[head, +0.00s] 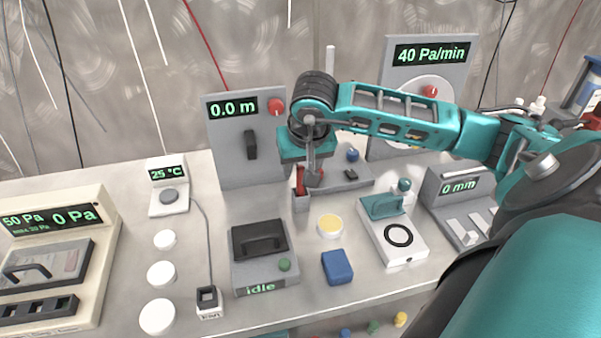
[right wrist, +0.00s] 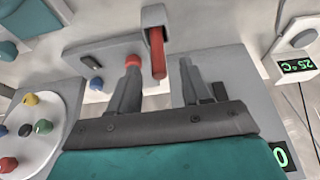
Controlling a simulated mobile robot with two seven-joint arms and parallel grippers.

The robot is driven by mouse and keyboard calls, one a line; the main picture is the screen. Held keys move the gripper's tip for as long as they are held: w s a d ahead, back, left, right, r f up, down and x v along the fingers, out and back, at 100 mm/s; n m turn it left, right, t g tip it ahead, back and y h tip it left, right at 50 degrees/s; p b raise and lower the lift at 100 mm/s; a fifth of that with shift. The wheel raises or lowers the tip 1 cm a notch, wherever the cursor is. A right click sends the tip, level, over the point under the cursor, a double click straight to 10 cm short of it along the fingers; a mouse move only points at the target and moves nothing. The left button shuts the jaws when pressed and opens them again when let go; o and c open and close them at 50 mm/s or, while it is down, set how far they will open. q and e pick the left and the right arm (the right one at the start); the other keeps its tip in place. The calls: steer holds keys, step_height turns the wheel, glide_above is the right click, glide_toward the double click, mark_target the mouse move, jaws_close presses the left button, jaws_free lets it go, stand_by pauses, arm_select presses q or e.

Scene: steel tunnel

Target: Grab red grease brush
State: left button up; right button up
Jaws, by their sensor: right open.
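The red grease brush (head: 301,180) stands upright in a small grey holder (head: 302,202) on the bench. In the right wrist view its red handle (right wrist: 158,62) sticks out of the holder (right wrist: 153,22). My right gripper (head: 309,178) is directly above and beside the brush, fingers pointing down. In the right wrist view the open fingers (right wrist: 159,72) lie either side of the handle's free end, with visible gaps on both sides. The head view partly hides the brush behind a finger. My left gripper is not in view.
Behind stands the 0.0 m panel (head: 231,150) with a black handle and red knob. A low grey box (head: 345,180) with a blue knob is close right. An idle box (head: 264,270), yellow-topped dish (head: 330,226) and blue block (head: 337,267) are in front.

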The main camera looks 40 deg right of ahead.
mark_target(300, 176)
steer(key=x, duration=0.5)
steer(key=shift+c, duration=0.5)
jaws_close()
